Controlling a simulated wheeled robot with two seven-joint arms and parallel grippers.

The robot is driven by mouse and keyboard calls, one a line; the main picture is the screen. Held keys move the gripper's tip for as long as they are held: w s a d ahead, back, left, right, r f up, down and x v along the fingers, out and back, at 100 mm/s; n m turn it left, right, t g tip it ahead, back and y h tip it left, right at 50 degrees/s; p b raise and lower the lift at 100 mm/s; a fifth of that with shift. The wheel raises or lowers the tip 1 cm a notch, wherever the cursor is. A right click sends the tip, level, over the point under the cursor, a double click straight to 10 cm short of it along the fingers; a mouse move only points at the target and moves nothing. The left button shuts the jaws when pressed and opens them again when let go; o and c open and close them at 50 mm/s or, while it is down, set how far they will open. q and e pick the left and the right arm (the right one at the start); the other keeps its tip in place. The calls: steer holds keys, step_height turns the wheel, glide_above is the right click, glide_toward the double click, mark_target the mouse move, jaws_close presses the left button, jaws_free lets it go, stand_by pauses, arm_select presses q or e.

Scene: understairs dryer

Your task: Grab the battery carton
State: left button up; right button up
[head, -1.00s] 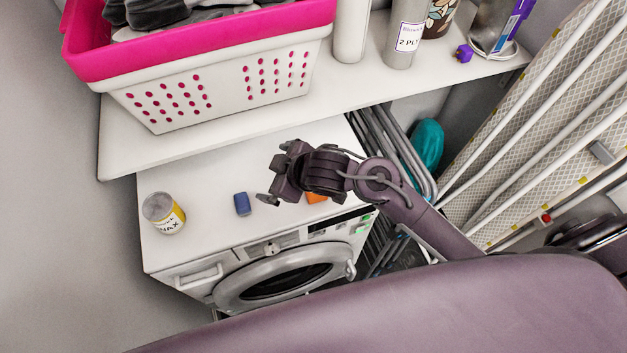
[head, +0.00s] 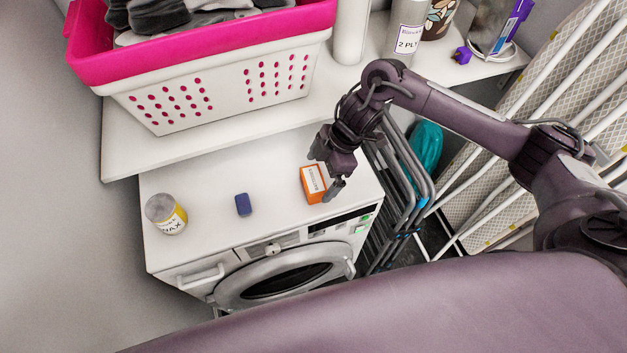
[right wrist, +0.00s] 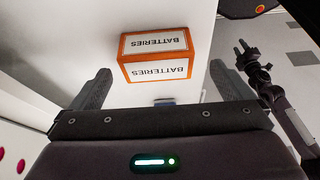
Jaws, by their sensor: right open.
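The battery carton (head: 314,184) is a small orange box with white labels, on top of the white dryer near its right front. In the right wrist view the carton (right wrist: 156,55) shows two faces reading "BATTERIES", ahead of the open fingers. My right gripper (head: 326,172) is right beside the carton in the head view, its fingers pointing down toward the dryer top. In the right wrist view the gripper (right wrist: 149,88) is open, one finger at each side, with nothing held between them.
A blue block (head: 243,204) and a yellow-and-white wax tin (head: 166,214) stand left of the carton on the dryer top (head: 205,240). A shelf (head: 130,150) with a pink-and-white basket (head: 215,85) is behind. Folded grey racks (head: 405,195) stand right of the dryer.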

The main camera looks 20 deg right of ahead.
mark_target(314, 179)
steer(key=x, duration=0.2)
steer(key=p+x, duration=0.1)
steer(key=x, duration=0.1)
steer(key=shift+w+a, duration=0.15)
steer(key=shift+w, duration=0.1)
steer(key=c, duration=1.1)
steer(key=shift+r, duration=0.15)
steer(key=shift+c, duration=0.2)
